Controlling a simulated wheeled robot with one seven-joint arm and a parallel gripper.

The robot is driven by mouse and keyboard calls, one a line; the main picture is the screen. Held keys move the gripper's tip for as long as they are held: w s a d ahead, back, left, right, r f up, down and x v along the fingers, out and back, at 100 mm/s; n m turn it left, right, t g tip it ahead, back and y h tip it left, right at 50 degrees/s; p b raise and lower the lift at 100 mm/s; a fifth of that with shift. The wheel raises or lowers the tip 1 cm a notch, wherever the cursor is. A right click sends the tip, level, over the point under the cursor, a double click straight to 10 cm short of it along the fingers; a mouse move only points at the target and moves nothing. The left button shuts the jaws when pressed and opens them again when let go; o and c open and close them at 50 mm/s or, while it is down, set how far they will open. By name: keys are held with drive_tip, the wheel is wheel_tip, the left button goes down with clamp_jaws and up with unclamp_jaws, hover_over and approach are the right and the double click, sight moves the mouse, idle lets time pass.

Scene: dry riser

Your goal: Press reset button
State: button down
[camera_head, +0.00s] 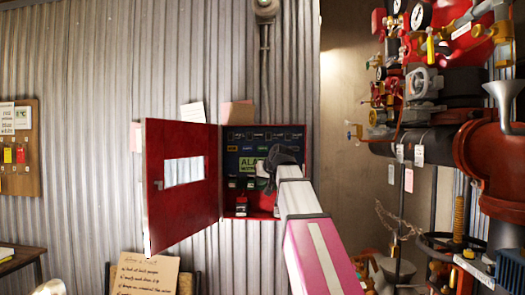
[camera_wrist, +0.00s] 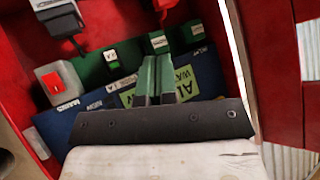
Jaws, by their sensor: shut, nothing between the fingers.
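A red alarm cabinet (camera_head: 222,200) hangs on the corrugated wall with its door (camera_head: 180,215) swung open to the left. My gripper (camera_wrist: 153,62) is shut and empty, its fingertips inside the cabinet in front of the panel. In the head view my arm covers the cabinet's lower right. The wrist view shows a white box with a red switch (camera_wrist: 52,82) labelled MAINS, a green module (camera_wrist: 112,60), and a green-yellow alarm label (camera_wrist: 186,80) partly behind the fingers. I cannot tell which control is the reset button, or whether the fingertips touch anything.
Red pipes and valves (camera_head: 420,85) crowd the right side. A pinboard (camera_head: 22,150) hangs at the far left. A handwritten sign (camera_head: 145,272) stands below the cabinet. The open door bounds the space on the cabinet's left.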

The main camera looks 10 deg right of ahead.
sight(263, 150)
wheel_tip(263, 150, up, 12)
drive_tip(key=s+t, duration=0.1)
drive_tip(key=s, duration=0.1)
drive_tip(key=shift+a+f+n+t+y, duration=0.15)
drive_tip(key=shift+a+n+t+y, duration=0.15)
drive_tip(key=shift+y, duration=0.1)
drive_tip(key=shift+d, duration=0.1)
drive_tip(key=shift+w+d, duration=0.35)
drive_tip(key=shift+w, duration=1.05)
drive_tip(key=shift+w+d, duration=0.4)
drive_tip(key=shift+w, duration=1.05)
drive_tip(key=shift+w+d, duration=0.35)
drive_tip(key=shift+w, duration=1.05)
drive_tip(key=shift+w+d, duration=0.1)
drive_tip(key=shift+w, duration=0.3)
drive_tip(key=shift+w+d, duration=0.15)
drive_tip(key=shift+w, duration=0.35)
drive_tip(key=shift+s, duration=0.2)
drive_tip(key=shift+s+a, duration=0.2)
drive_tip(key=shift+s, duration=0.55)
